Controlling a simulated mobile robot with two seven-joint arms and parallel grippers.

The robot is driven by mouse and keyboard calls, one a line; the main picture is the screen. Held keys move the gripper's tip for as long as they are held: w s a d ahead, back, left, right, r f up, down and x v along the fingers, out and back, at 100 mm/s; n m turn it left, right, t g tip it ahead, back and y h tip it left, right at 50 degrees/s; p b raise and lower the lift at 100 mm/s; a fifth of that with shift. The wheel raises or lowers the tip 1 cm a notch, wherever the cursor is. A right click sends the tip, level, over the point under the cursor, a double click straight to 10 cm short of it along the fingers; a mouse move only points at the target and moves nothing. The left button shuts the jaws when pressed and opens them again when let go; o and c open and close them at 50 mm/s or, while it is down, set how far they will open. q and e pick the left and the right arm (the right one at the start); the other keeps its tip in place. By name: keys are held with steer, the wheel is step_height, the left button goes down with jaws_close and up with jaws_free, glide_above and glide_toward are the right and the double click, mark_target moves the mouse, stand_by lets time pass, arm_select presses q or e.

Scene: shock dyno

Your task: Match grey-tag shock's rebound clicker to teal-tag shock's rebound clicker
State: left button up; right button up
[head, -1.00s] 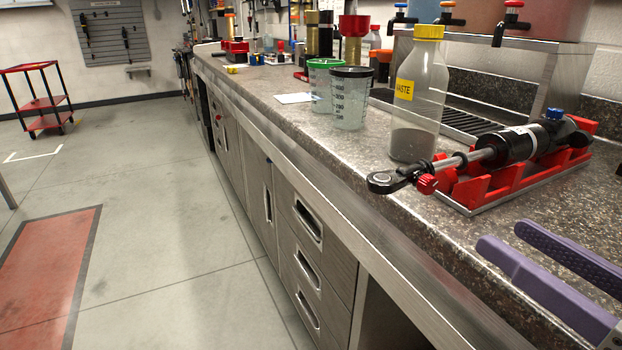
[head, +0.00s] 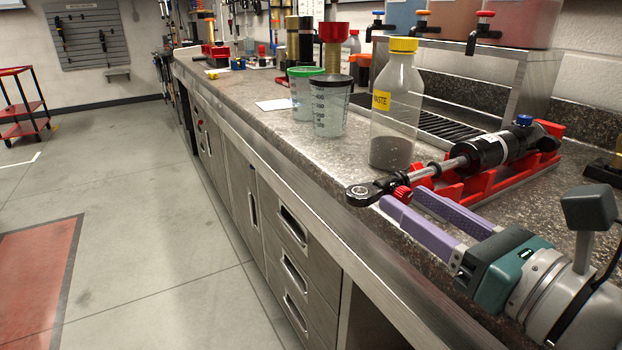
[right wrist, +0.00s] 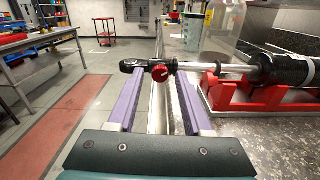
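A black shock (head: 492,151) with a blue knob lies in a red cradle (head: 510,180) at the bench's front edge. Its shaft points left to a black eyelet, with a red clicker knob (head: 403,192) beside the eyelet. My right gripper (head: 410,202), with purple fingers, is open just short of the red knob. In the right wrist view, the red knob (right wrist: 160,73) shows between and beyond the open fingertips (right wrist: 160,85); contact cannot be told. I see no grey or teal tag clearly, so I cannot tell which shock this is. My left gripper is not in view.
A waste bottle (head: 397,110) stands behind the shaft, with two measuring cups, one of them clear with a black rim (head: 332,106), to its left. A metal rack (head: 470,75) with coloured tanks stands behind.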

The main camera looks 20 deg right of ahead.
jaws_close()
stand_by(0.6)
steer(key=n+b, duration=0.2)
steer(key=n, duration=0.3)
steer(key=shift+f, duration=0.1)
steer(key=n+b, duration=0.2)
steer(key=n, duration=0.2)
steer(key=shift+n, duration=0.3)
steer(key=n+b, duration=0.1)
steer(key=n, duration=0.3)
steer(key=shift+d+r+n+b, duration=0.1)
steer(key=shift+r+n+b, duration=0.05)
steer(key=shift+n, duration=0.9)
steer(key=shift+r+n+b, duration=0.1)
steer(key=shift+n+b, duration=0.05)
steer(key=shift+n, duration=0.9)
